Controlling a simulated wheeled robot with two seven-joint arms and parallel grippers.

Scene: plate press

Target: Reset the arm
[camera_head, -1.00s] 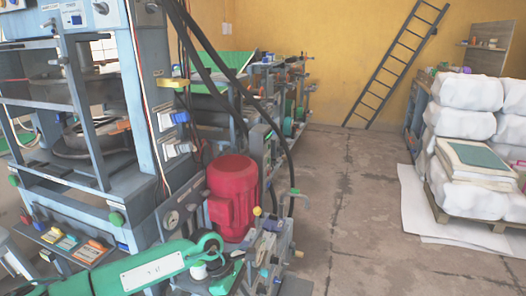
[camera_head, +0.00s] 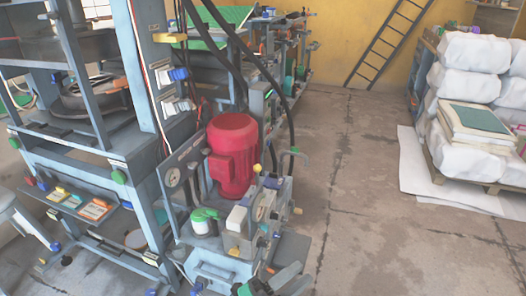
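A dark gripper (camera_head: 272,284), which I take to be my left one, shows partly at the bottom edge of the head view. It is in front of the small grey machine unit beside the press. The picture edge cuts it off, and I cannot tell whether its fingers are apart or hold anything. My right gripper is not in view.
The blue-grey press (camera_head: 140,150) stands at left, with a small tray of coloured cards (camera_head: 78,204) on its front. A red motor (camera_head: 232,160) stands beside it. White bales (camera_head: 466,95) sit on a pallet at right. The concrete floor (camera_head: 370,190) between is open.

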